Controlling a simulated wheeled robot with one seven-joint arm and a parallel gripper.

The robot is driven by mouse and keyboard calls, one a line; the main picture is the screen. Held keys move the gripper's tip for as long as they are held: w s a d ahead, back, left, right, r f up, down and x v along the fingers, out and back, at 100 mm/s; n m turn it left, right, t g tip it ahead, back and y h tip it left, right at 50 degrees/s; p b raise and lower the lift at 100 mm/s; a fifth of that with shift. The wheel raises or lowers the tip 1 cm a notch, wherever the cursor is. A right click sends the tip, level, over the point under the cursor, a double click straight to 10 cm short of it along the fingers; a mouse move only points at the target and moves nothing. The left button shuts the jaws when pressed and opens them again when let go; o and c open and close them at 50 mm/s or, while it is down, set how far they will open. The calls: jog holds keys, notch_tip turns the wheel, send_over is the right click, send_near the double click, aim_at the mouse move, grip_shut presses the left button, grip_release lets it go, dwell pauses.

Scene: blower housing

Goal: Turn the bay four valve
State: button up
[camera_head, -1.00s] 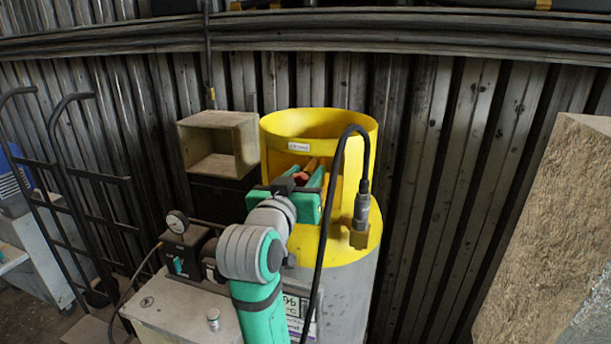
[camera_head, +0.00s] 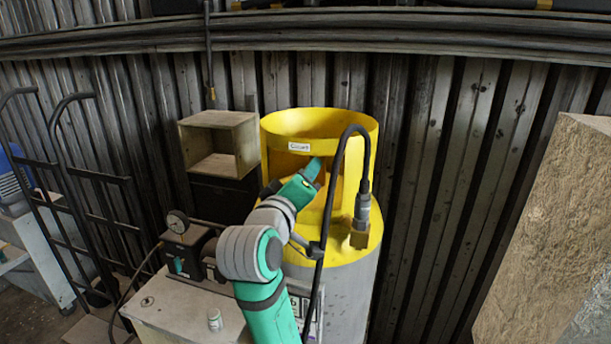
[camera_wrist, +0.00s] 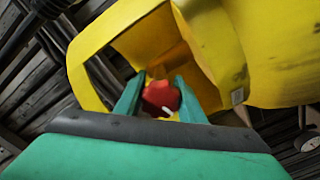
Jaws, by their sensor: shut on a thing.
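The valve's red handle (camera_wrist: 161,97) shows in the wrist view, inside the opening of a yellow collar (camera_wrist: 105,40). My gripper (camera_wrist: 160,95) has its two green fingers on either side of the red handle and is shut on it. In the head view, the yellow collar (camera_head: 345,117) stands on top of a grey cylinder (camera_head: 347,290) with a yellow shoulder. My gripper (camera_head: 314,170) reaches into the collar's front opening, turned on its side. The red handle is hidden there behind my gripper. A small label sits on the collar above the opening.
A black hose (camera_head: 333,195) with a metal fitting (camera_head: 362,210) hangs over the collar's right side, close to my arm. An open wooden box (camera_head: 218,145) stands left. A gauge unit (camera_head: 185,245) sits on a grey cabinet (camera_head: 165,305). A large brown block (camera_head: 550,230) stands right.

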jog(key=shift+f+n, duration=0.1)
jog(key=shift+n, duration=0.2)
jog(key=o, duration=1)
jog(key=shift+o, duration=0.2)
jog(key=v, duration=1)
jog(key=shift+s, duration=0.4)
jog(key=shift+a, duration=0.1)
